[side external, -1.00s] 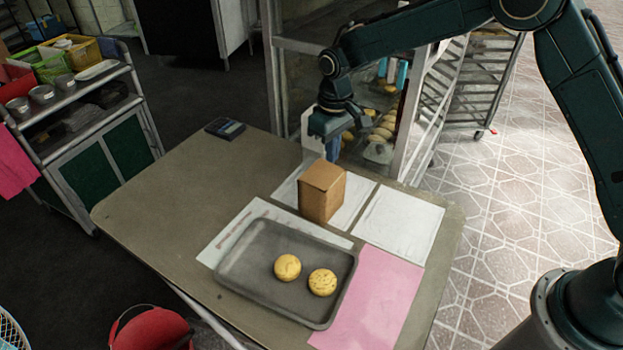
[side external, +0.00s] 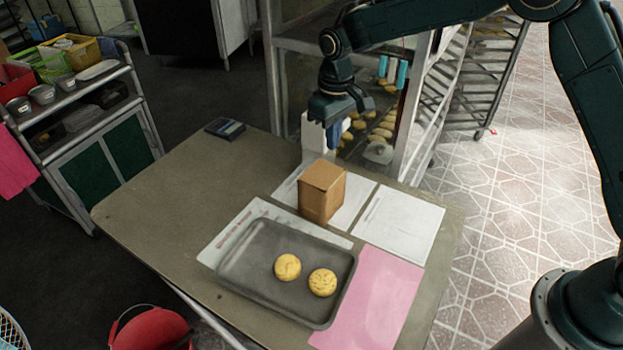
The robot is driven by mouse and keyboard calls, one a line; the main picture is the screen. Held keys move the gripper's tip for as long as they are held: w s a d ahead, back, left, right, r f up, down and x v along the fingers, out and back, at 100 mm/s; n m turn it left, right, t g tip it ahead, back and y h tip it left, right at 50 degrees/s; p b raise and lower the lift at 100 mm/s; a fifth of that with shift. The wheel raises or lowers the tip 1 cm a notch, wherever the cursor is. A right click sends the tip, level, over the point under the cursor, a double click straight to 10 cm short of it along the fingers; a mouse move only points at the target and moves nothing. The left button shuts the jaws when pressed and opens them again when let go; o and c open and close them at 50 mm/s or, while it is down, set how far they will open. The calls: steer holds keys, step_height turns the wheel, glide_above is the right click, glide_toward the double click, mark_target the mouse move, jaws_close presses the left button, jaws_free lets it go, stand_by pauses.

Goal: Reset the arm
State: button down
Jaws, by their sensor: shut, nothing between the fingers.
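My gripper (side external: 332,138) is shut and empty. It points down above the far edge of the table, behind the brown cardboard box (side external: 321,191). A pale upright object (side external: 314,135) shows just beside its fingers; I cannot tell whether they touch. The box stands upright and closed on white paper. A dark grey tray (side external: 260,280) lies on the table (side external: 180,190) with two round yellow buns (side external: 287,267) in it, side by side.
White sheets (side external: 399,224) and a pink sheet (side external: 375,300) lie around the tray. A small dark device (side external: 225,128) sits at the table's far left edge. A glass-sided cabinet with baked goods (side external: 380,135) stands behind. The table's left side is clear.

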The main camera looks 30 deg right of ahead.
steer(key=shift+r, duration=0.1)
steer(key=s+d+r+m+t, duration=0.1)
steer(key=s+d+r, duration=0.3)
steer(key=s+r, duration=0.35)
steer(key=s+d+r+t, duration=0.2)
steer(key=s+d+r, duration=0.2)
steer(key=s+r, duration=0.4)
steer(key=s+d+r+m+t, duration=0.1)
steer(key=s+d, duration=0.3)
steer(key=s, duration=1.5)
steer(key=shift+d+m+t, duration=0.2)
steer(key=shift+m+t, duration=0.3)
steer(key=shift+t, duration=0.3)
